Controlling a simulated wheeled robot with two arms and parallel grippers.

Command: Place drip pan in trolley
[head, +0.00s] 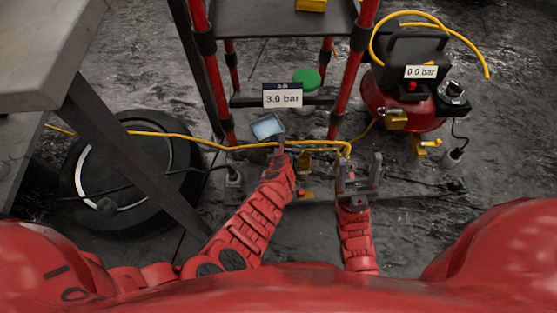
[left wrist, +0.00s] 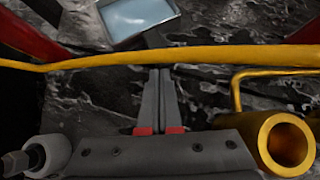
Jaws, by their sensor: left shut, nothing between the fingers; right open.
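A small shallow pan with a grey rim and pale blue inside, likely the drip pan (head: 268,127), lies just in front of the trolley (head: 275,18), which has red posts and grey shelves. The pan also shows at the top of the left wrist view (left wrist: 140,14), cut off by the frame. My left gripper (head: 279,146) is shut and empty, its tips pointing at the pan's near edge; I cannot tell if they touch. In the left wrist view the yellow hose (left wrist: 215,55) crosses over its fingers (left wrist: 160,75). My right gripper (head: 360,170) is open and empty, right of the left one.
A tire (head: 130,222) lies at left beside a grey table (head: 45,45). A red compressor (head: 405,95) labelled 0.0 bar stands at right. A 3.0 bar label (head: 282,95) and a green round item (head: 306,77) are at the trolley. A black cable crosses the floor.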

